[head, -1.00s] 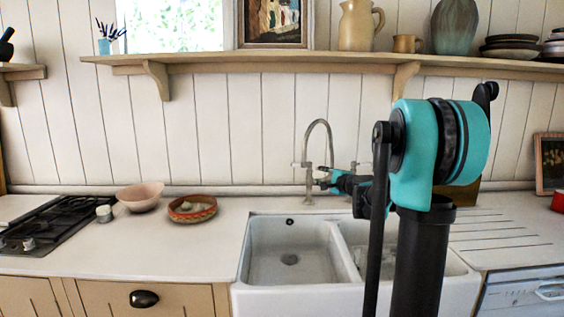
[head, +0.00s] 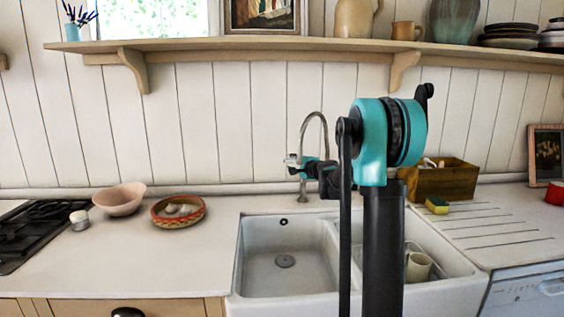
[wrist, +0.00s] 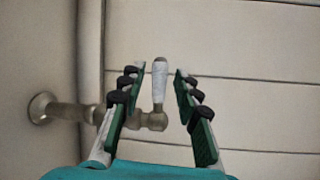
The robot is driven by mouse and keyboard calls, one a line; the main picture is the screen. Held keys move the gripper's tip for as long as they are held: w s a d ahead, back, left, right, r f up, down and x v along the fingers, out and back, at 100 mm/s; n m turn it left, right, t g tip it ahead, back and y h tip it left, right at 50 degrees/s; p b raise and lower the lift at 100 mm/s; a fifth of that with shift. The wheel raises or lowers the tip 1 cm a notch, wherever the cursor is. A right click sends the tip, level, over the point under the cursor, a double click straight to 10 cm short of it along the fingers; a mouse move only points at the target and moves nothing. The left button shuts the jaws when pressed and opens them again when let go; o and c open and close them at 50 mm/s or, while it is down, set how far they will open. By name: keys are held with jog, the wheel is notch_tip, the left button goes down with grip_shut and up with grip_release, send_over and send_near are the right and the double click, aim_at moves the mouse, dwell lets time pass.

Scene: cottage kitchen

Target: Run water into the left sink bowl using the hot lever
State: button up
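The tap (head: 313,114) has a tall curved metal spout and stands behind the double white sink. The left sink bowl (head: 262,262) is empty around its drain, and no water shows from the spout. My gripper (head: 300,166) is at the tap's left side, by the left lever (head: 289,159). In the wrist view my gripper (wrist: 160,72) is open, with the white lever handle (wrist: 159,82) standing between its fingers. A small gap shows on the right; contact on the left is unclear. The lever's metal body (wrist: 150,121) is lower between the fingers. No hot marking is legible.
The right bowl (head: 440,262) holds a cream mug (head: 418,266). A pink bowl (head: 118,200) and a patterned dish (head: 178,210) sit left. A shelf (head: 250,44) runs above.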

jog(key=x, duration=0.8)
jog(key=shift+w, duration=0.25)
jog(key=shift+a, duration=0.15)
jog(key=shift+c, duration=0.2)
jog(key=shift+f, duration=0.1)
grip_shut()
